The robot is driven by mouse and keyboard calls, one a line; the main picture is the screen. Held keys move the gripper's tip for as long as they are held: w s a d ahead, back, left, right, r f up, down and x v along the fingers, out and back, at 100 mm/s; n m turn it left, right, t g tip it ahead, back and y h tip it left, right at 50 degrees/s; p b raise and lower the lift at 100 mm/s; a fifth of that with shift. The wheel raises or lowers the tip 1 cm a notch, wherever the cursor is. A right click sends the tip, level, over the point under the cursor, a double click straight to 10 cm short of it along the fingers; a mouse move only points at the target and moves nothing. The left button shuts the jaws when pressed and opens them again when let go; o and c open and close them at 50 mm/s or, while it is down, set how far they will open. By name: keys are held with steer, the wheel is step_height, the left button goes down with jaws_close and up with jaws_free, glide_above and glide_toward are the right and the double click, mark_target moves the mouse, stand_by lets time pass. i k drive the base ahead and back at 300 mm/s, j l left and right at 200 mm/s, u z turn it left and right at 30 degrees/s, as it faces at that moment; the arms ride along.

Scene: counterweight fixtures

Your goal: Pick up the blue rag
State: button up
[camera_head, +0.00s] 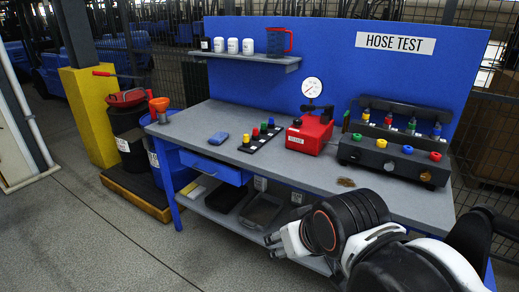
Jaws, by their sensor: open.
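The blue rag (219,138) lies on the grey top of the workbench (190,122), near its left front part. It looks like a small folded pad. My gripper (272,245) is at the lower middle of the view, in front of the bench's front edge. It is to the right of the rag, nearer the camera, and apart from it. Its jaws are open and appear empty. My arm hides part of the bench's right front side.
Right of the rag are a black strip with coloured caps (261,137), a red pump box (309,134) with a gauge, and a black manifold (394,160). A brown patch (346,182) lies near the front edge. A blue drawer (215,167) sits below. Bench top around the rag is clear.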

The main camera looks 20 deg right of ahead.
mark_target(219, 137)
steer(key=i+j, duration=0.15)
steer(key=i, duration=0.6)
steer(key=i+j, duration=0.2)
steer(key=i, duration=0.6)
steer(key=i+j+u, duration=0.1)
steer(key=i, duration=0.65)
steer(key=k+j, duration=0.1)
steer(key=j+z, duration=0.05)
